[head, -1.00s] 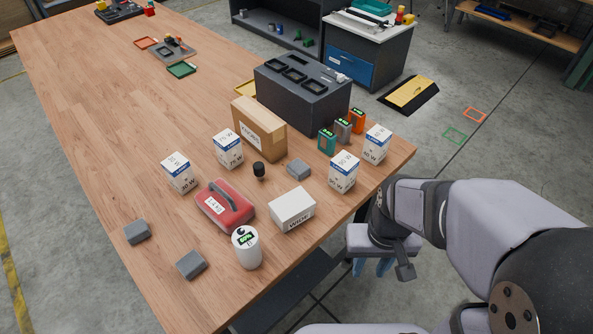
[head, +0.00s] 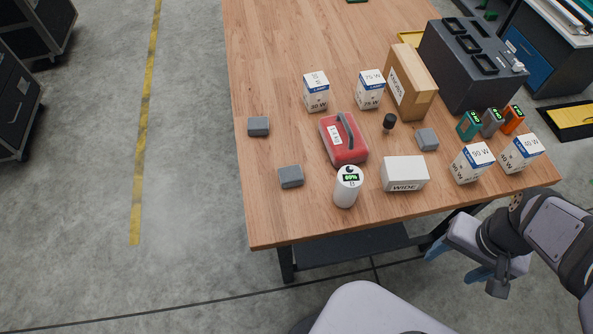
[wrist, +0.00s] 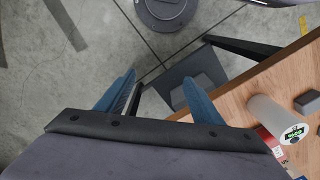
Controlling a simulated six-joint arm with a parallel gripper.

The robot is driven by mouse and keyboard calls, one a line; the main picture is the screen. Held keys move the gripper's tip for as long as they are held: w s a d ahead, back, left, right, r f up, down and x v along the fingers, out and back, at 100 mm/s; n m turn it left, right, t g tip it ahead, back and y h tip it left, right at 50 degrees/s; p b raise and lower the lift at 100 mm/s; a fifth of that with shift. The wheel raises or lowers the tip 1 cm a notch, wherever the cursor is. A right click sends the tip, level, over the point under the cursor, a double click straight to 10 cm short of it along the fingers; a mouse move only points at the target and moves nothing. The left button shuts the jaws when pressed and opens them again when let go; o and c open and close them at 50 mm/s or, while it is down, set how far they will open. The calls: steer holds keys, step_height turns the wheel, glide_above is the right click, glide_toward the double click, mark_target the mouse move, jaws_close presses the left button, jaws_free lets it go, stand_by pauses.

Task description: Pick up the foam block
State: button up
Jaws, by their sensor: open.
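Several items stand on the wooden table (head: 275,215). Three small grey blocks look like foam: one at the left edge (head: 258,126), one nearer the front (head: 291,177), and one at the right behind the white box (head: 427,139). I cannot tell which one is meant. My gripper (head: 457,265), with blue fingers, hangs off the table's front right edge, low and apart from all the blocks. In the wrist view my gripper (wrist: 158,78) is open and empty above the floor. A grey block (wrist: 308,101) shows at that view's right edge.
A red weight with a handle (head: 345,145), a white canister (head: 347,187) and a white "WIDE" box (head: 404,174) stand near the blocks. White bulb boxes (head: 316,92), a cardboard box (head: 410,85) and a dark case (head: 470,70) stand further back. The table's left front is clear.

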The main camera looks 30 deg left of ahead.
step_height(320, 180, up, 6)
steer(key=w+a+r+m+p, duration=0.1)
steer(key=w+a+r+m, duration=0.1)
steer(key=w+a, duration=0.45)
steer(key=m+g+y+p, duration=0.1)
steer(key=m+p, duration=0.2)
steer(key=m, duration=0.4)
glide_above(291, 173)
steer(key=w, duration=0.1)
step_height(291, 173, down, 2)
steer(key=f, duration=0.3)
steer(key=d+f, duration=0.1)
steer(key=f, duration=0.1)
steer(key=shift+w+d, duration=0.1)
steer(key=shift+w, duration=0.25)
steer(key=shift+s+f+p, duration=0.15)
steer(key=shift+f+p, duration=0.25)
steer(key=shift+f, duration=0.8)
steer(key=shift+s+a+f+p, duration=0.2)
steer(key=shift+s+f+p, duration=0.1)
steer(key=shift+f+p, duration=0.25)
steer(key=shift+s+a+f+p, duration=0.15)
steer(key=shift+f+p, duration=0.25)
steer(key=shift+f, duration=0.6)
steer(key=shift+s+a+f+p, duration=0.15)
steer(key=shift+f+p, duration=0.25)
steer(key=shift+f, duration=0.55)
